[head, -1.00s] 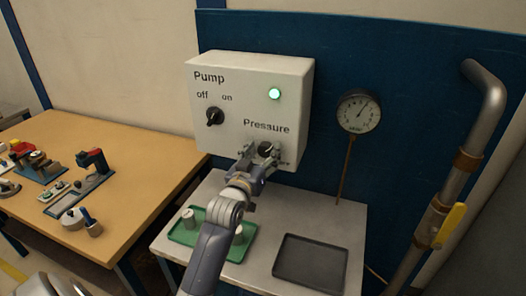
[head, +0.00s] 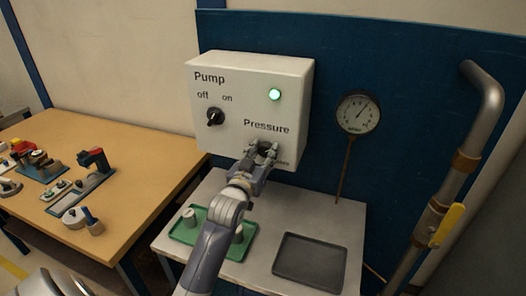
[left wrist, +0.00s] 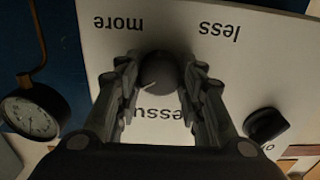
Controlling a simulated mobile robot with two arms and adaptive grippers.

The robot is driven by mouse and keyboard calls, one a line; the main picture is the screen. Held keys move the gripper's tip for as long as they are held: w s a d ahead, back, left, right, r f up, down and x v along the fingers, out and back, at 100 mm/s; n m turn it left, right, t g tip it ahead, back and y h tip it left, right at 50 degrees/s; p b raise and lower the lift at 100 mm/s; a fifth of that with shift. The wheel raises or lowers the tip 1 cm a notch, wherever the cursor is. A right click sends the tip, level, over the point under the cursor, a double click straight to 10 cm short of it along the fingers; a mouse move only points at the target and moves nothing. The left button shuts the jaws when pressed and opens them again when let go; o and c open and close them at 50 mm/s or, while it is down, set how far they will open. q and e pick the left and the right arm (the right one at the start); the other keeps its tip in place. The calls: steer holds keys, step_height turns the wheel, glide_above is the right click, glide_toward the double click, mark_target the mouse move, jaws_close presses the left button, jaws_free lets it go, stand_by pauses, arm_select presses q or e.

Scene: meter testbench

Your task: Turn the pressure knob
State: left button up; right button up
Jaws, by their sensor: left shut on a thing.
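The white pump box (head: 240,75) hangs on the blue panel, with a lit green lamp (head: 275,94) and a black off/on knob (head: 215,117). The dark pressure knob (left wrist: 158,72) sits between my left gripper's fingers in the left wrist view, with "more" and "less" printed beside it, upside down. My left gripper (head: 262,148) is at the pressure knob below the word "Pressure", shut on it; it also shows in the left wrist view (left wrist: 158,88). In the head view the fingers hide most of the knob. A round gauge (head: 357,113) is right of the box.
A green tray (head: 183,236) with metal cylinders and an empty dark tray (head: 310,262) lie on the bench below. A pipe with a yellow valve handle (head: 449,226) stands at right. A wooden table (head: 130,135) with tools is at left.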

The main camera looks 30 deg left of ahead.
arm_select(q)
steer(key=o, duration=1.1)
steer(key=shift+c, duration=0.2)
steer(key=v, duration=1.2)
